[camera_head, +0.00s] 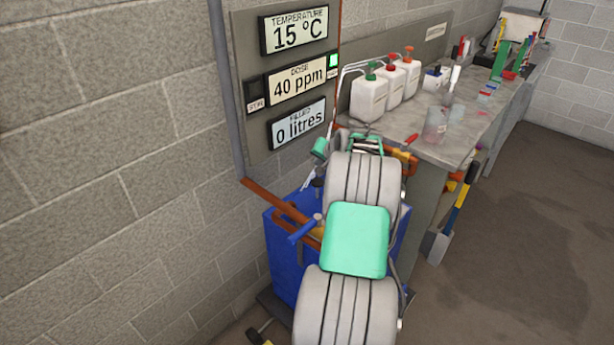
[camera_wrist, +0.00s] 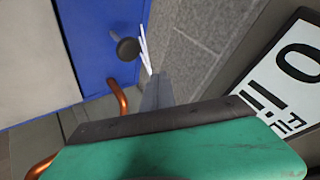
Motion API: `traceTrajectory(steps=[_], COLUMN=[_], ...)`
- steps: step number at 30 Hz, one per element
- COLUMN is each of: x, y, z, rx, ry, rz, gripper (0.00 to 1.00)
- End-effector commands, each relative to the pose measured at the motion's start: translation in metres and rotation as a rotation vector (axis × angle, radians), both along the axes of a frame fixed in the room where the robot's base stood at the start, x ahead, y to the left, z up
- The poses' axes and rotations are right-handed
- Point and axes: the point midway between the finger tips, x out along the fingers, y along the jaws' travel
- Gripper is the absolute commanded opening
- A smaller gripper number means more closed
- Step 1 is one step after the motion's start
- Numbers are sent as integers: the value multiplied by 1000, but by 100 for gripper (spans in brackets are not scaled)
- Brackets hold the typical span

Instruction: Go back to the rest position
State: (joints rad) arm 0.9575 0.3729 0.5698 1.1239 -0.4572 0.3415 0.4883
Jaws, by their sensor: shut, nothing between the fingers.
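My arm reaches forward over a blue box (camera_head: 283,262) beside the wall panel (camera_head: 250,140). In the wrist view, my gripper (camera_wrist: 157,90) shows as narrow grey fingers beyond the green hand. The fingers are together and hold nothing. They point toward the blue surface (camera_wrist: 100,40) with a dark round knob (camera_wrist: 128,48) and thin white strips (camera_wrist: 146,50). I cannot tell how far the fingers are from these. In the head view my arm hides much of the gripper and the box.
The panel's displays read 15 °C (camera_head: 297,30), 40 ppm (camera_head: 297,84) and 0 litres (camera_head: 298,124). Copper pipes (camera_head: 270,203) and a blue-handled valve (camera_head: 304,230) are close to my arm. A counter (camera_head: 465,135) holds white jugs (camera_head: 368,98) and tools. The floor at right (camera_head: 530,240) is clear.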

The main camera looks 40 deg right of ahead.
Motion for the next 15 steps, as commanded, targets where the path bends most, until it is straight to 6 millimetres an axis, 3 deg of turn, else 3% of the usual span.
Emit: traceTrajectory(steps=[4,7,11,15], x=[2,13,24,11], y=[6,37,122,226], z=[4,20,52,83], rx=[-3,-18,-57,-111], ry=[5,35,118,223], rz=[10,64,202,375], gripper=[0,0,0,0])
